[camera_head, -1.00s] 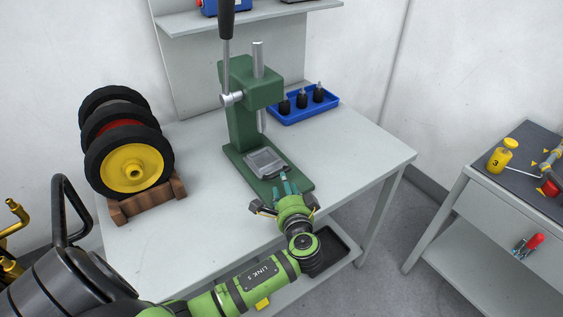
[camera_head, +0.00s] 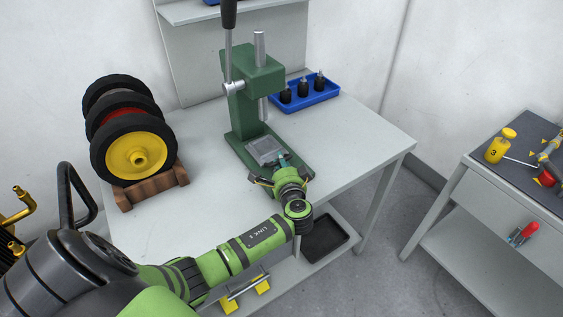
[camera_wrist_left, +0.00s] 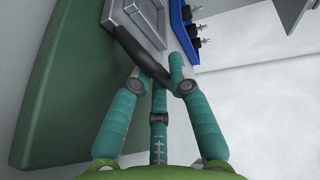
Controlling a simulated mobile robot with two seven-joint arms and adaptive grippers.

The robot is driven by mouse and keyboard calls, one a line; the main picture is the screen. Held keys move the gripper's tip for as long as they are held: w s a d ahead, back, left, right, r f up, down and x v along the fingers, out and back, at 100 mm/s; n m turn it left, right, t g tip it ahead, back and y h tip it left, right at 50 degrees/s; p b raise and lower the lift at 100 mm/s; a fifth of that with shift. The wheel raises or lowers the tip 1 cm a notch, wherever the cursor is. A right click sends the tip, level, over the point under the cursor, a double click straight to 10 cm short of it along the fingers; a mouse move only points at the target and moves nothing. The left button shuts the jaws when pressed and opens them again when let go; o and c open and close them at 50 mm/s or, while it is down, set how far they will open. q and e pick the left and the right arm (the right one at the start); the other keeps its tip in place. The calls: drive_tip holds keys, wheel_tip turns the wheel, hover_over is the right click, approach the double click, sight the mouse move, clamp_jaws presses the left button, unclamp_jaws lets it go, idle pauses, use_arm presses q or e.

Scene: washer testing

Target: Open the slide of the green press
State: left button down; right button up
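The green press (camera_head: 240,110) stands on the grey bench, its lever upright. Its grey slide plate (camera_head: 265,150) lies on the green base below the ram. In the left wrist view the slide plate (camera_wrist_left: 144,18) is at the top, with a dark curved handle (camera_wrist_left: 127,42) reaching down from it. My left gripper (camera_head: 283,160) is at the slide's front edge. In the wrist view its teal fingers (camera_wrist_left: 160,72) are around the handle with a gap between their tips. Firm contact cannot be told. My right gripper is not in view.
A blue tray (camera_head: 325,101) with several black parts sits behind the press to the right. Wheels on a wooden stand (camera_head: 165,187) are at the left. A second table (camera_head: 488,169) stands at the right. The bench is clear right of the press.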

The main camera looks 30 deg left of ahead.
use_arm(q)
drive_tip(key=s+d, duration=0.1)
drive_tip(key=d, duration=0.2)
drive_tip(key=s+d, duration=0.2)
drive_tip(key=d, duration=0.2)
drive_tip(key=s+d, duration=0.1)
drive_tip(key=d, duration=0.2)
drive_tip(key=shift+s+d, duration=0.2)
drive_tip(key=shift+d, duration=0.15)
drive_tip(key=c, duration=1.1)
unclamp_jaws()
drive_tip(key=shift+a, duration=0.1)
drive_tip(key=shift+c, duration=0.2)
drive_tip(key=v, duration=1.2)
